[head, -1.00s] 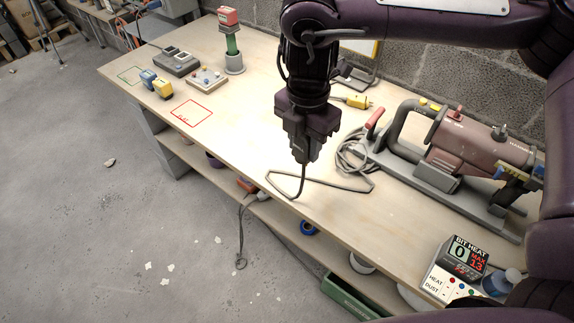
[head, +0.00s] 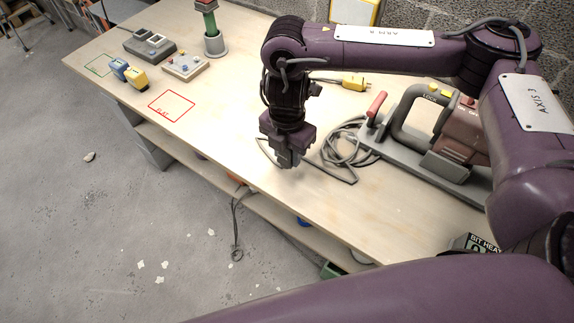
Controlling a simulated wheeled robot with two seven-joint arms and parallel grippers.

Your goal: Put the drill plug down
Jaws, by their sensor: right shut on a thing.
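My right gripper (head: 287,163) points down, low over the middle of the bench, and is shut. The grey drill cable (head: 337,178) runs to it, and the drill plug between its fingers is hidden by the gripper. I cannot tell whether the plug touches the bench. The drill (head: 460,138), dark red with a grey handle and a red lever, lies on its grey base at the right, partly behind my arm. Its cable lies coiled beside it. A red outlined square (head: 172,106) on the bench, left of the gripper, is empty. My left gripper is not in view.
A yellow connector (head: 354,81) lies behind my gripper. At the left are a blue plug (head: 119,70), a yellow plug (head: 136,79), a button box (head: 184,67) and a green outline (head: 98,65). The bench (head: 225,150) is bare between the red square and my gripper.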

